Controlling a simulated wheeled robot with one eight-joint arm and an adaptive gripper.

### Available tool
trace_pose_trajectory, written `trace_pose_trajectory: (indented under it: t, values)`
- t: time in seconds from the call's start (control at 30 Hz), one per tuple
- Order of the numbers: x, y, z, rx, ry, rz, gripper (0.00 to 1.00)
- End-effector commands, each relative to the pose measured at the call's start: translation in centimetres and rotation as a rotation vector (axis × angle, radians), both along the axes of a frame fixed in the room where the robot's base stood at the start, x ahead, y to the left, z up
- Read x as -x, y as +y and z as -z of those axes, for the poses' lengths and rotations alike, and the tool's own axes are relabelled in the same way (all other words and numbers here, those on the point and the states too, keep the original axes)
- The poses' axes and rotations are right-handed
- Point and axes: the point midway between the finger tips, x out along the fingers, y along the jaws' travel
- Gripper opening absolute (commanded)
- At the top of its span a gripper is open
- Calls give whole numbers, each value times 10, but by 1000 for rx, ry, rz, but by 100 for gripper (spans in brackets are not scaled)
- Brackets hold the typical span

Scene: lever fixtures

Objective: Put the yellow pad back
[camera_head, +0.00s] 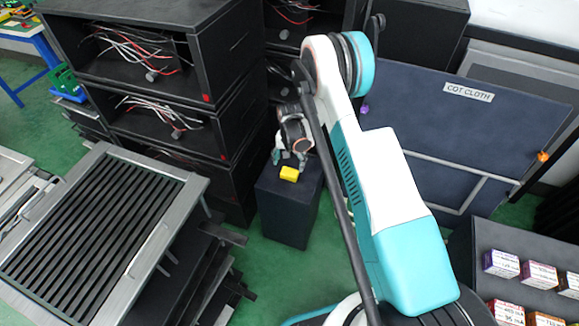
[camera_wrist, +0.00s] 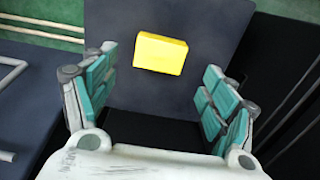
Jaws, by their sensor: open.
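The yellow pad (camera_head: 289,173) is a small block lying on top of a dark box-shaped stand (camera_head: 287,216) in the head view. In the wrist view the pad (camera_wrist: 161,54) lies on the dark top, ahead of my gripper and roughly centred between its fingers. My gripper (camera_wrist: 155,85) is open and empty, with teal finger pads on both sides. In the head view my gripper (camera_head: 290,157) is just above and behind the pad, apart from it as far as I can tell.
Black open cabinets with loose wires (camera_head: 150,55) stand at the left and behind. A slatted grey bench (camera_head: 95,235) is at the front left. A dark panel labelled COT CLOTH (camera_head: 430,120) is at the right, and a shelf with small boxes (camera_head: 500,263) at the lower right. Green floor shows between.

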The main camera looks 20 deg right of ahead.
Motion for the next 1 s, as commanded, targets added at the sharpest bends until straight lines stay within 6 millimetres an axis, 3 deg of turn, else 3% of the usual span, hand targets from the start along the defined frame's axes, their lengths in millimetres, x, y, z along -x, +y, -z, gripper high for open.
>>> trace_pose_trajectory:
  t: [0.1,0.47,0.57,0.77,1.0]
  values:
    - [0,0,-24,0,0,0,78]
    - [-1,0,-65,0,-12,-12,78]
    - [-1,0,-98,0,-34,-34,78]
    - [7,0,-186,5,-102,-103,78]
    - [37,0,-282,17,-184,-187,78]
